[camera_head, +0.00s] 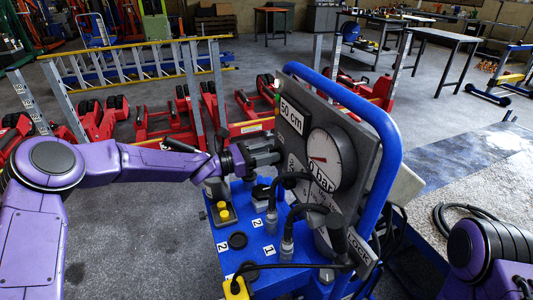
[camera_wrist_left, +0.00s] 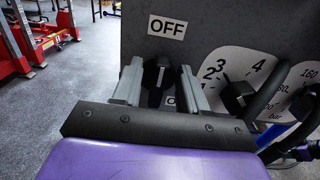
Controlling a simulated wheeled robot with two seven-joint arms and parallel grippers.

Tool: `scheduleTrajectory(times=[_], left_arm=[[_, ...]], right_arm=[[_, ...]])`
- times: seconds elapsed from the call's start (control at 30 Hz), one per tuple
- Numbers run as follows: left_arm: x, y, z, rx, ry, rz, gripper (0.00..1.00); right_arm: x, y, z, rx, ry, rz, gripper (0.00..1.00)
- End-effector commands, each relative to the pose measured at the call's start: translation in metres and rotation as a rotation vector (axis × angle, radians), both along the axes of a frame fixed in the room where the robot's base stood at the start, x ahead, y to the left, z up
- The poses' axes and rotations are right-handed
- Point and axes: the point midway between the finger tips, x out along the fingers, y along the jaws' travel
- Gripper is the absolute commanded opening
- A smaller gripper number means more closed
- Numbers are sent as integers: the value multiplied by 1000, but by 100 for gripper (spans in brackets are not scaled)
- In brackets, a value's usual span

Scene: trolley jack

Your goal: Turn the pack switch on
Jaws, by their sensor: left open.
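My left gripper (camera_head: 268,152) is at the left edge of the grey upright panel (camera_head: 345,120) on the blue trolley. In the left wrist view its two grey fingers (camera_wrist_left: 160,88) are apart and point at the panel face. Above them is a white OFF label (camera_wrist_left: 167,27). Dark shapes lie between the fingers where the pack switch may be. I cannot tell the switch from the finger pads, nor whether they touch, nor its position. My right gripper is outside the views.
The panel carries a round bar gauge (camera_head: 330,160) and a 50 cm display (camera_head: 292,115). The blue trolley top (camera_head: 228,255) holds yellow buttons (camera_head: 223,211), black plugs and cables. A blue frame tube (camera_head: 385,130) curves over the panel. Red jacks (camera_head: 165,125) stand behind.

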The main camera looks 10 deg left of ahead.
Motion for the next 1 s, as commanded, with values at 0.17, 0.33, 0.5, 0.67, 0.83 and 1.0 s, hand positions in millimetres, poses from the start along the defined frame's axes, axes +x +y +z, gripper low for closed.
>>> scheduleTrajectory(times=[0.17,0.33,0.5,0.67,0.83,1.0], left_arm=[[0,0,0,0,0,0,10],[0,1,0,0,0,0,0],[0,1,-1,8,-12,1,0],[-1,0,-3,39,-61,1,0],[-3,0,-6,100,-153,2,0],[-5,-2,-8,185,-282,3,0]], right_arm=[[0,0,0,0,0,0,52],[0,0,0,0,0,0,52],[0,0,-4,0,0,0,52],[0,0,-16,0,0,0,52],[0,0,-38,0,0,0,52],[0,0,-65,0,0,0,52]])
